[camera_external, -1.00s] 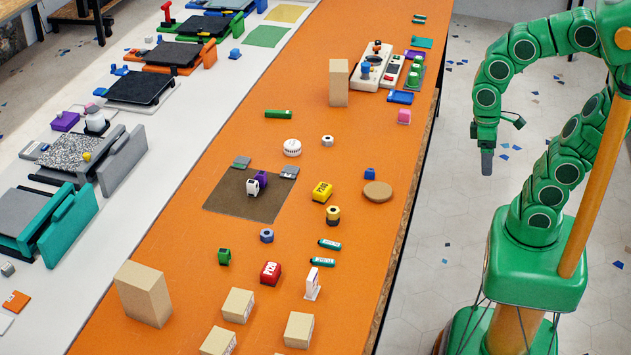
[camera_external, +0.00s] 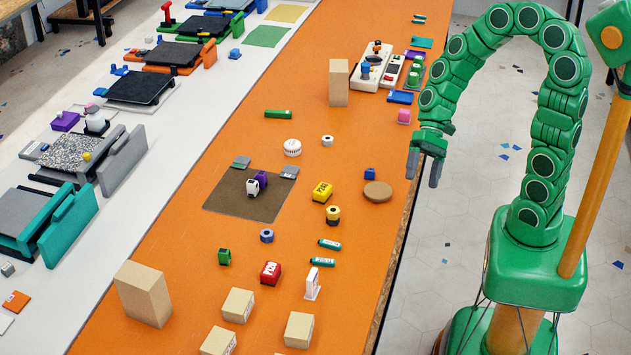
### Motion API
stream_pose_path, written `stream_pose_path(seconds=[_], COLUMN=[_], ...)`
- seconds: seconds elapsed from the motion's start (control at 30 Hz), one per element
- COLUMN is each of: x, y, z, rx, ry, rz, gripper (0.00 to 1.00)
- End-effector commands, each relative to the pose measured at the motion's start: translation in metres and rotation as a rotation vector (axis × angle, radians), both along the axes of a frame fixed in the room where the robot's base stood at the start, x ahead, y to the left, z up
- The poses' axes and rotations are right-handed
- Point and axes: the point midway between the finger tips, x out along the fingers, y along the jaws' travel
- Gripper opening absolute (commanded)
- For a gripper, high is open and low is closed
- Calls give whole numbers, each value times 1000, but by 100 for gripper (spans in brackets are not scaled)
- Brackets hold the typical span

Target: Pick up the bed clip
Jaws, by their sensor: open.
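My gripper (camera_external: 424,172) is open and empty, with its dark fingers pointing down, over or beside the right edge of the orange table (camera_external: 210,185). I cannot tell for sure which piece is the bed clip. Small pieces of that size on the table are a blue one (camera_external: 370,174) left of my gripper, a pink one (camera_external: 404,117) beyond it, and a green one (camera_external: 224,257) at the near left. A purple piece (camera_external: 262,179) and a white-and-black piece (camera_external: 252,187) stand on the brown mat (camera_external: 240,208), with small grey pieces (camera_external: 289,172) at its far edge.
A round cork disc (camera_external: 377,191) and a yellow block (camera_external: 322,191) lie left of my gripper. A tall tan box (camera_external: 339,82) stands at the back; another (camera_external: 143,293) stands near, beside smaller boxes (camera_external: 238,305). Printers line the white table (camera_external: 165,165) at left.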

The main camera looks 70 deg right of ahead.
Motion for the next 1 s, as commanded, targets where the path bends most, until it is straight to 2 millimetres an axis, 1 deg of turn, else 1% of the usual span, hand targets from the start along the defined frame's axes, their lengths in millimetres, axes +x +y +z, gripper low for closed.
stream_pose_path(seconds=[0.1,0.27,0.37,0.5,0.6,0.77,0.9,1.0], x=[23,53,70,91,102,116,121,120], y=[-13,-38,-56,-87,-112,-154,-195,-224], z=[-8,-20,-28,-42,-55,-77,-102,-120], rx=[79,172,232,312,366,458,531,585], ry=[31,69,95,134,166,221,276,316], rz=[-127,-305,-416,-576,-693,-880,-1046,-1164], gripper=[80,80,80,80,80,80,80,80])
